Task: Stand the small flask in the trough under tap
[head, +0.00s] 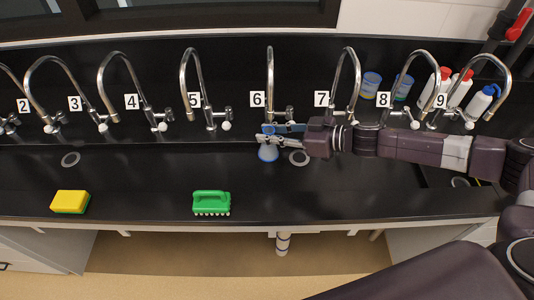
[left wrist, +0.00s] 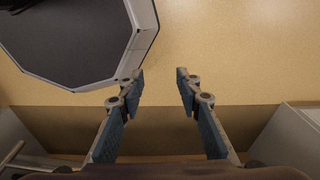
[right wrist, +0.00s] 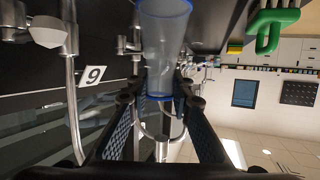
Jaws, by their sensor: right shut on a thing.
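The small flask (head: 268,153) is clear with a blue base, and it hangs from or stands in my right gripper (head: 264,134) over the black trough (head: 180,165), below tap 6 (head: 270,80). I cannot tell whether its base touches the trough floor. In the right wrist view the flask (right wrist: 163,45) is between the fingers of my right gripper (right wrist: 158,88), which is shut on its neck. My left gripper (left wrist: 158,80) is open and empty above the floor in the left wrist view, and does not show in the head view.
A round drain (head: 299,158) lies just right of the flask. Taps with number cards line the back. A yellow sponge (head: 70,201) and a green brush (head: 211,202) lie on the front ledge. Bottles (head: 461,89) stand behind taps 8 and 9. The trough's left part is clear.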

